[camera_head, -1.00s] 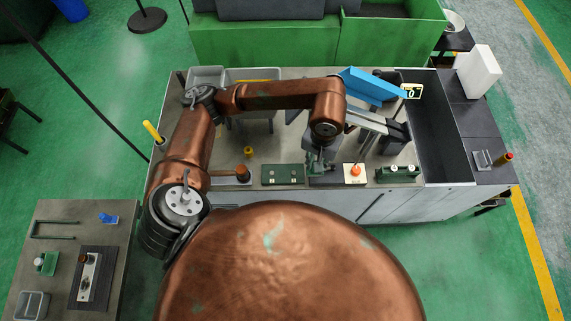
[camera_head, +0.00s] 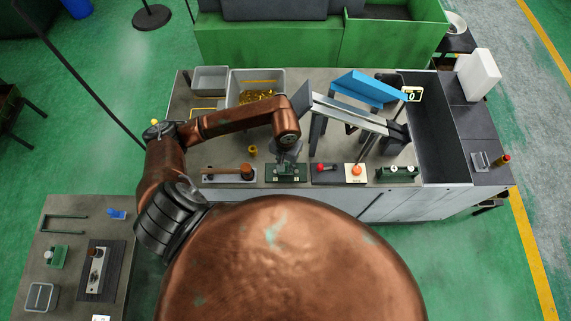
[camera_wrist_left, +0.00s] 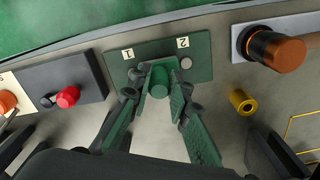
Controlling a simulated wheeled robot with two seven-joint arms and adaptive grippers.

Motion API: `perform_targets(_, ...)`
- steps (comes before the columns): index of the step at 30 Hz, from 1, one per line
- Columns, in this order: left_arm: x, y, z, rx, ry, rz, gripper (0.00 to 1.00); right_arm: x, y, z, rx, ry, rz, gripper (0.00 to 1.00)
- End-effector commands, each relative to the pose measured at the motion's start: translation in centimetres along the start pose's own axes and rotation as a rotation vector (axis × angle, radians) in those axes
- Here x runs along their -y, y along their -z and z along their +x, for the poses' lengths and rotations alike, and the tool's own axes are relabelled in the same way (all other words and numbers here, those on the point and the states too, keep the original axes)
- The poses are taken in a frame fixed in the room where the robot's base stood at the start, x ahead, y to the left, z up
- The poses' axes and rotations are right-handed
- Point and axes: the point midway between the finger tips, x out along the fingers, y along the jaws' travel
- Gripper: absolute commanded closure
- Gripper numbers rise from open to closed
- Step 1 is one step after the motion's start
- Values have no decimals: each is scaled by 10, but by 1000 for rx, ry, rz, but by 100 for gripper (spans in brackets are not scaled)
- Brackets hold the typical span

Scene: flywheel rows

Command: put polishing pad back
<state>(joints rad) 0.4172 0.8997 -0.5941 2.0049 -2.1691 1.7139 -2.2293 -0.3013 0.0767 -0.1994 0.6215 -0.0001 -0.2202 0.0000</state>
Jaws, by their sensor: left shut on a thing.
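My left gripper (camera_head: 286,166) is over the green plate (camera_head: 300,178) at the table's front edge. In the left wrist view its green fingers (camera_wrist_left: 160,88) are shut on a small green round piece (camera_wrist_left: 159,76), which I take to be the polishing pad. The green plate (camera_wrist_left: 122,71) there carries labels 1 and 2, and a pale round spot shows near label 2. The spot near label 1 is hidden by the gripper and piece. I cannot tell whether the held piece touches the plate. My right gripper is not in view.
A dark plate with a red knob (camera_head: 320,167) and a pale plate with an orange knob (camera_head: 357,170) stand right of the green plate. A wooden mallet (camera_head: 245,172) lies left. A brass cylinder (camera_head: 253,150) stands behind. A slanted rail (camera_head: 350,115) rises at back right.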

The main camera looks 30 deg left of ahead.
Motion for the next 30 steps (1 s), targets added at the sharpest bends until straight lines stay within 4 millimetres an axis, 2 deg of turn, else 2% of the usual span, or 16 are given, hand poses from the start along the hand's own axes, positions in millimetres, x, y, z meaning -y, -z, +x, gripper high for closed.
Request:
perform_targets(4, 0, 0, 2, -1, -1, 1, 100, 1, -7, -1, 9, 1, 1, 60)
perform_targets(12, 0, 1, 6, -1, 0, 1, 100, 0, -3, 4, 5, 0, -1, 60)
perform_targets(13, 0, 0, 6, -1, 0, 1, 82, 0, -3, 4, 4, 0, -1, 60)
perform_targets(20, 0, 0, 4, -1, 0, 1, 66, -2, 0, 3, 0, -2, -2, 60)
perform_targets(30, -1, 0, 3, 0, -1, 0, 65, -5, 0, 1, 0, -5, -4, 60)
